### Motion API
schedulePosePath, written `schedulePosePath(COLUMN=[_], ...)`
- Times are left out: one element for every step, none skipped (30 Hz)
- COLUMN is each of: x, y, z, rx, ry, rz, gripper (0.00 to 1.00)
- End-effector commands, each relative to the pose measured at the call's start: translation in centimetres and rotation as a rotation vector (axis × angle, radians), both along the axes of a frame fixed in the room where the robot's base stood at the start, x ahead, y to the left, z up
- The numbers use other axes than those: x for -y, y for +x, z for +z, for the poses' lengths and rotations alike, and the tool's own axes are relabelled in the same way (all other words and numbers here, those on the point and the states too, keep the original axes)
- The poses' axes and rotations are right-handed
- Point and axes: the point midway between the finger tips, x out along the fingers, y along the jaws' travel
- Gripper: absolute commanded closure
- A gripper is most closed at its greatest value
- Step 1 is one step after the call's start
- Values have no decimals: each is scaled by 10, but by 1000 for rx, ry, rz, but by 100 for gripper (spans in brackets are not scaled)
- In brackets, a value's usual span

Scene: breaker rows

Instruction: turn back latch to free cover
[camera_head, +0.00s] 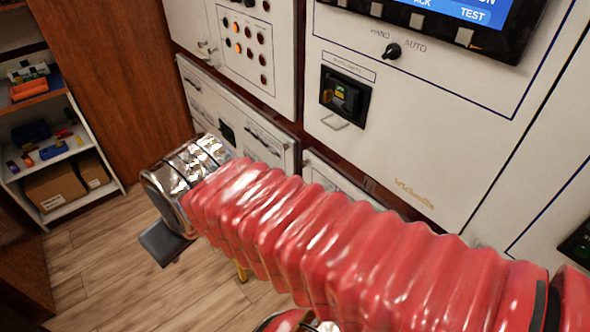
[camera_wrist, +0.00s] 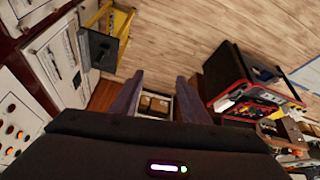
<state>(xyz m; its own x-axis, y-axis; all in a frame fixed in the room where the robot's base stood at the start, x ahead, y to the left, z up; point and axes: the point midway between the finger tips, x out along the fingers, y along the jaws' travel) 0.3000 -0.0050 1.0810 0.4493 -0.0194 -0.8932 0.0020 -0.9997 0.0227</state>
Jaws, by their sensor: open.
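My gripper (camera_wrist: 160,98) is open in the wrist view, with its two dark fingers apart and nothing held between them. In the head view my red-sleeved arm reaches left across the picture, and the fingers are mostly hidden behind its silver wrist. A black-framed breaker unit (camera_head: 345,97) sits in the white cabinet front, with a small wire handle (camera_head: 335,122) just below it. A lower white panel (camera_head: 232,112) with dark slots is partly hidden by my wrist. I cannot tell which part is the latch or which is the cover. My gripper appears clear of the panels.
A shelf (camera_head: 55,140) with boxes and tools stands at the left. A rotary switch (camera_head: 392,50) and a screen (camera_head: 470,12) are on the upper cabinet. In the wrist view a red and black machine (camera_wrist: 240,85) and a yellow stand (camera_wrist: 122,22) show. Wooden floor lies open between.

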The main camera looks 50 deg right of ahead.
Motion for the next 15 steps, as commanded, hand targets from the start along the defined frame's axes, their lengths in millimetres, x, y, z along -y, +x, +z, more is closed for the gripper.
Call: schedulePosePath(x=[4, 10, 19, 23, 28, 34, 38, 43, 49, 53, 58, 64, 69, 74, 80], y=[2, 3, 4, 6, 7, 9, 10, 12, 14, 16, 17, 19, 21, 22, 24], z=[-3, -5, -8, -10, -12, -15, -18, -20, -23, -26, -28, -31, -33, -36, -39], rx=[-21, -35, -57, -74, -91, -119, -141, -161, -189, -211, -233, -260, -281, -303, -332], ry=[-15, -26, -42, -56, -72, -94, -111, -129, -152, -169, -187, -211, -227, -245, -269], rz=[1, 3, 7, 8, 10, 12, 14, 16, 19, 21, 24, 27, 31, 34, 38], gripper=[58, 58, 58, 58, 58, 58, 58, 58, 58, 58, 58, 58, 58, 58, 58])
